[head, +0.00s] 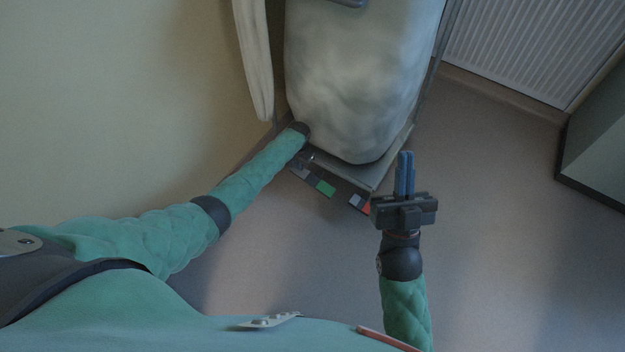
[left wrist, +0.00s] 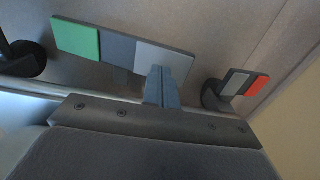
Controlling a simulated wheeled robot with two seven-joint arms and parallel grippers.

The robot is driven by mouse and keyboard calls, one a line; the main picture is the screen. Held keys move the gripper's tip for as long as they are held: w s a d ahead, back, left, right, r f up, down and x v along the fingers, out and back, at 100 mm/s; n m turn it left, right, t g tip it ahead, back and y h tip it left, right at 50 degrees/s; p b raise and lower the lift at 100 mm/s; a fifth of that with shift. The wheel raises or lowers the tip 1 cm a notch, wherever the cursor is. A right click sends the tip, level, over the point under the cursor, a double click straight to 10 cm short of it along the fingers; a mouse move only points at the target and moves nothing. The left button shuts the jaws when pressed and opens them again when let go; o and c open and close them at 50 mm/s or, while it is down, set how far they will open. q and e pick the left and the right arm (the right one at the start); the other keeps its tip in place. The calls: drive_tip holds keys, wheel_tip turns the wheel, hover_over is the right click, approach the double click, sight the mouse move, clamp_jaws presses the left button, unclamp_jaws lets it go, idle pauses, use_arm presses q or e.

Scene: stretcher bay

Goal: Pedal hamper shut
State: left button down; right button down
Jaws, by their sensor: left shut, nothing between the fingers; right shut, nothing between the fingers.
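The hamper shows at the top of the head view, with a lumpy pale bag or linen (head: 355,85) in its frame. A long pale panel (head: 254,60), seen edge-on, stands at its left; it looks like the raised lid. A wide pedal with a green pad (head: 325,188) is low at the front; it also shows in the left wrist view (left wrist: 120,50). A smaller grey-and-red pedal (left wrist: 243,86) is beside it. My left gripper (left wrist: 160,88) is shut and empty, its tips overlapping the wide pedal's light-grey end; contact is unclear. My right gripper (head: 405,163) is shut and empty, right of the hamper.
A wall (head: 120,90) is close on the left. A ribbed white radiator (head: 535,45) is at the upper right, with a dark-edged grey cabinet (head: 600,155) below it. Dark castors (left wrist: 22,60) flank the pedals. The floor (head: 490,220) at right is clear.

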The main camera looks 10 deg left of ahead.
use_arm(q)
drive_tip(key=shift+f+b, duration=1.15)
drive_tip(key=shift+f, duration=0.6)
idle(1.6)
drive_tip(key=shift+r, duration=0.1)
drive_tip(key=shift+r+p, duration=3.45)
drive_tip(key=shift+p, duration=0.2)
